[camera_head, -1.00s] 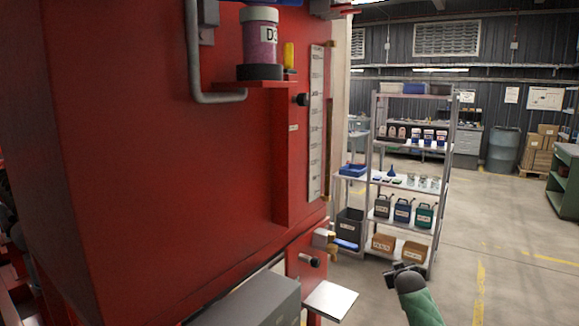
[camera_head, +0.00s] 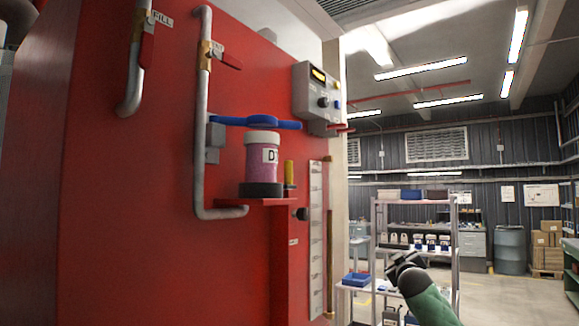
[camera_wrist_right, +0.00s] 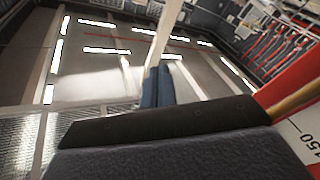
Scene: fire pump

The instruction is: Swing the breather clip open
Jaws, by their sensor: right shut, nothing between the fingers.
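The breather is a clear jar (camera_head: 261,165) with pink-purple filling, a white cap and a black base. It stands on a small red shelf on the red cabinet. The breather clip appears to be the blue bar (camera_head: 257,122), which lies level across just above the white cap. My right gripper (camera_head: 396,263) is at the lower right in the head view, well right of the breather and apart from it. It is shut and empty. Dark parts of it fill the bottom of the right wrist view. My left gripper is not in view.
A yellow-handled item (camera_head: 289,172) stands just right of the jar. A white scale strip (camera_head: 315,240) runs down the cabinet edge. A grey pipe (camera_head: 202,120) with a red-handled valve is left of the jar. A grey control box (camera_head: 318,92) hangs above right. Shelving (camera_head: 455,245) stands behind.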

